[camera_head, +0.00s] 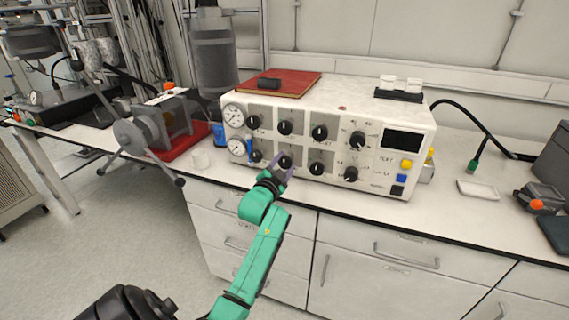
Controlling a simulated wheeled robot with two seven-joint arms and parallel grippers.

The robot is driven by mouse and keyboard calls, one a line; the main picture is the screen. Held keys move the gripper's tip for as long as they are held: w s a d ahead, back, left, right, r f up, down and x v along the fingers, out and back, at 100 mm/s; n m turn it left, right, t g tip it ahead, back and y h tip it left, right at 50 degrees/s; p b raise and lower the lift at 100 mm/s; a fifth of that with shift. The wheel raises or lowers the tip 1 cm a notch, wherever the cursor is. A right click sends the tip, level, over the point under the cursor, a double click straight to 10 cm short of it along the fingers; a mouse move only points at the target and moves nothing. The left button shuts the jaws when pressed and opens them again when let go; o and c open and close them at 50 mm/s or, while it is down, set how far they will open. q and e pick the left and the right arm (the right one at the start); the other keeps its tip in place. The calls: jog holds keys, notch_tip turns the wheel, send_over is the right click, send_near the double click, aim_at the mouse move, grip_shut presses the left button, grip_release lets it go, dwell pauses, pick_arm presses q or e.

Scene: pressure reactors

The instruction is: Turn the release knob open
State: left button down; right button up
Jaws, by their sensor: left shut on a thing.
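A white control box (365,110) stands on the bench, with two rows of black knobs on its front. My left gripper (284,170), on the green arm, is at the lower row. It is shut on a black knob (285,161), the second from the left in that row, and partly covers it. The knob labels are too small to read, so I cannot tell which one is the release knob. A lower-row knob (317,168) to the right is free, as are the upper-row knobs (284,127). My right gripper is not in view.
Two round gauges (233,116) sit at the box's left end, and a dark display (403,141) at its right. A red book (281,82) lies on top. A grey clamp-like device (148,131) stands to the left. The bench front (222,171) is mostly clear.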

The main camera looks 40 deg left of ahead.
pick_arm(q)
jog(key=n+p, duration=0.3)
jog(key=n, duration=0.2)
jog(key=shift+r+n+p, duration=0.1)
jog(key=shift+n+p, duration=0.2)
jog(key=shift+n, duration=0.1)
jog(key=n+p, duration=0.3)
jog(key=n, duration=0.3)
jog(key=shift+d, duration=0.1)
jog(key=n+p, duration=0.2)
jog(key=n, duration=0.3)
jog(key=shift+n, duration=0.4)
jog(key=n+p, duration=0.1)
jog(key=n, duration=0.4)
jog(key=shift+n, duration=0.4)
jog(key=shift+c, duration=1.3)
grip_release()
jog(key=shift+d, duration=0.1)
